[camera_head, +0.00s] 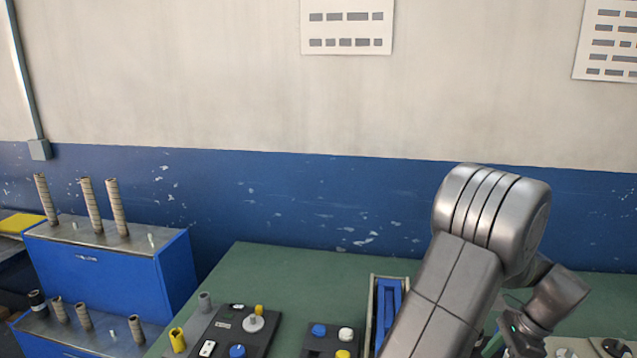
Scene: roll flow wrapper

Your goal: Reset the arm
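My grey arm rises from the bottom edge at the right of the head view, bends at a large rounded elbow and comes down to the right. My gripper (522,335) seems to be the dark part with a small green light at the arm's end, low at the right. Its fingertips are hidden or out of the picture, so I cannot see whether it is open, shut or holding anything.
A green table (300,275) spans the front, against a blue and white wall. It bears a dark control panel (222,345), a small button box (318,341) and a tray with blue parts (390,300). A blue cabinet (110,275) with upright rolls stands left.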

